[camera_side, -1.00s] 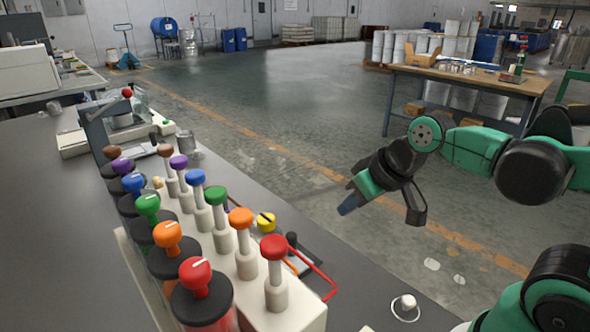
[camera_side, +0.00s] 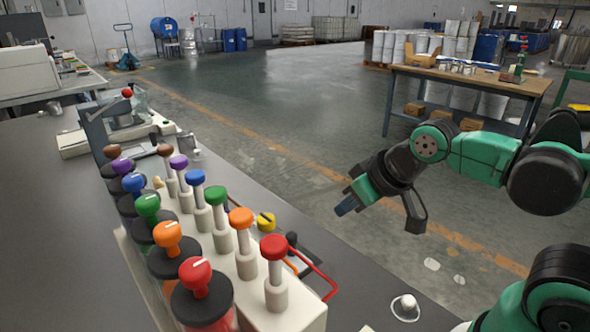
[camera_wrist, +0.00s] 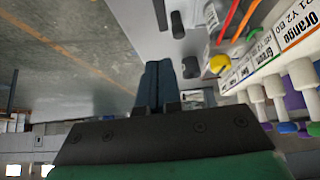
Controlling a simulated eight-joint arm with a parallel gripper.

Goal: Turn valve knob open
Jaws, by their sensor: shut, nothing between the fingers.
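A small yellow knob (camera_side: 266,222) with a dark bar across its top sits on the bench beside the dispenser rack. It also shows in the wrist view (camera_wrist: 220,63). Several colored knobs with white marks sit on black-lidded canisters in the left row, red (camera_side: 196,272) nearest, then orange (camera_side: 167,237) and green (camera_side: 147,206). Which knob is the valve knob I cannot tell. My gripper (camera_side: 345,207) is shut and empty, apart from every knob, to the right of the yellow one. Its blue fingers are together in the wrist view (camera_wrist: 158,75).
The pale rack (camera_side: 304,322) carries a row of color-topped plungers, red (camera_side: 273,246) nearest. A red bent rod (camera_side: 317,273) and a dark lever (camera_side: 292,241) stand near the yellow knob. Open floor lies right of the bench.

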